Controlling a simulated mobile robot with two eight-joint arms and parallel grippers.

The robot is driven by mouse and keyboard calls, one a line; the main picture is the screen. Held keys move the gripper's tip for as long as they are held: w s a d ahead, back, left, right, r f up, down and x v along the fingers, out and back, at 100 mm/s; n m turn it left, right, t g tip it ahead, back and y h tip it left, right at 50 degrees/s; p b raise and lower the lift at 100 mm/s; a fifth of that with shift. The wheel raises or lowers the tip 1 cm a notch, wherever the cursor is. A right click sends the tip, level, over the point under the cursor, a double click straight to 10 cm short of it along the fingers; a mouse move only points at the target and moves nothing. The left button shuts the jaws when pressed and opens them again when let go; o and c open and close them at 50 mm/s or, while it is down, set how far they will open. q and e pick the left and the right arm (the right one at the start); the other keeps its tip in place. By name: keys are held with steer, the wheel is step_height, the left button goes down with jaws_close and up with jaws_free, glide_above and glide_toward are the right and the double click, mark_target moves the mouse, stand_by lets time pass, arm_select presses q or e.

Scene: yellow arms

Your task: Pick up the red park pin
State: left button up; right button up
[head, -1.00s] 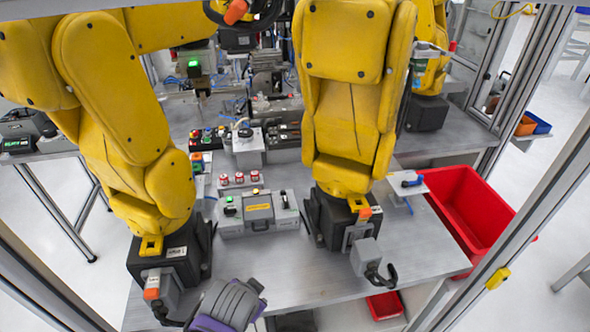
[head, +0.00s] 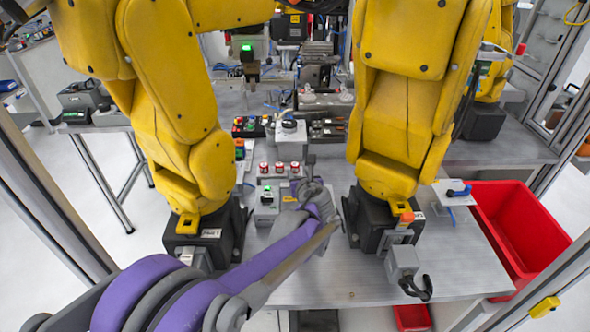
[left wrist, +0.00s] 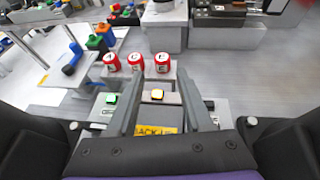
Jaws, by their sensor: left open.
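Three small red pins with white labels stand upright in a row on a grey holder: left (left wrist: 111,62), middle (left wrist: 135,62) and right (left wrist: 161,62). In the head view they also show as the left (head: 263,168), middle (head: 279,168) and right (head: 295,167) pins. I cannot tell which one is the park pin. My left gripper (head: 304,172) reaches over the control box towards them. In the left wrist view its two fingers (left wrist: 160,75) are apart and empty, with the right pin showing between them, beyond the tips. My right gripper is out of view.
A grey control box (left wrist: 106,115) with a green and a yellow button lies below my fingers. Yellow robot arms (head: 178,130) stand left and right (head: 405,120) of the pins. A red bin (head: 520,225) is at the right.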

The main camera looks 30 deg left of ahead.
mark_target(295, 165)
arm_select(q)
steer(key=x, duration=0.8)
steer(key=shift+w+d+f+p, duration=0.1)
steer(key=shift+f+p, duration=0.05)
steer(key=shift+p, duration=0.25)
jaws_close()
